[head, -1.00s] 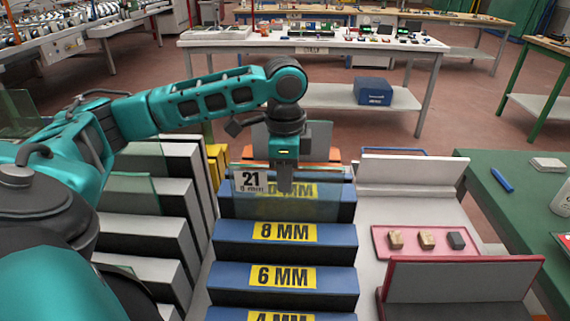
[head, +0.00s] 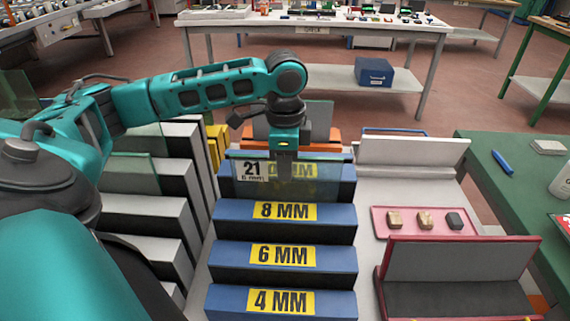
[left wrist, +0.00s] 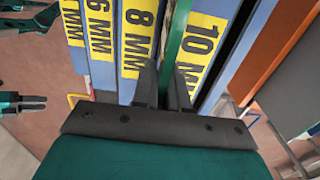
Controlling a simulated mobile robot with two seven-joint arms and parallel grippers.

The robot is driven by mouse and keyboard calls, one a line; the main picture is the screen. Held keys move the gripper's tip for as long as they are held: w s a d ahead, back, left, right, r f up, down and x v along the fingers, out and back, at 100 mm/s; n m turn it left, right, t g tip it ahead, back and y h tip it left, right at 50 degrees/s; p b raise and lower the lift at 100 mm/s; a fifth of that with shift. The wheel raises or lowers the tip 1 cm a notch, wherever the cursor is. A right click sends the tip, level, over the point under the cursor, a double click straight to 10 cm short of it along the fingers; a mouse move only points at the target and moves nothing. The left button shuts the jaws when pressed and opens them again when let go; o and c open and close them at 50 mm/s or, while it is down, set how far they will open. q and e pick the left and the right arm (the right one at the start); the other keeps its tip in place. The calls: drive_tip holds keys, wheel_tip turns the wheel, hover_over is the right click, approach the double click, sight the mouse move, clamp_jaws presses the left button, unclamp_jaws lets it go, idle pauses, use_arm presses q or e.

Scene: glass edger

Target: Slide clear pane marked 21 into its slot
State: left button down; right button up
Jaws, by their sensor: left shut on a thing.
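The clear greenish pane marked 21 (head: 318,181) stands roughly upright over the back of the blue stepped rack (head: 228,258). Its white tag (head: 252,171) reads 21, with a small blurred thickness line. My left gripper (head: 285,170) is shut on the pane's upper edge; its fingers (left wrist: 162,88) are on either side of the green pane edge (left wrist: 177,38) in the left wrist view. The pane is between the 8 MM label (head: 282,211) and the 10 MM label (left wrist: 201,45). Whether its lower edge touches the rack is hidden.
Lower steps carry 6 MM (head: 282,255) and 4 MM labels (head: 282,302). A grey stepped rack (head: 150,211) with glass panes stands left. A pink tray (head: 380,224) with small blocks, a red-edged stand (head: 460,262) and a green table (head: 500,205) are right.

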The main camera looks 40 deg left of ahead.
use_arm(q)
drive_tip(key=shift+f, duration=0.25)
idle(0.4)
drive_tip(key=c, duration=1.1)
unclamp_jaws()
drive_tip(key=shift+f, duration=0.1)
wheel_tip(320, 180, up, 13)
drive_tip(key=shift+s+d+p, duration=0.1)
drive_tip(key=shift+p, duration=0.7)
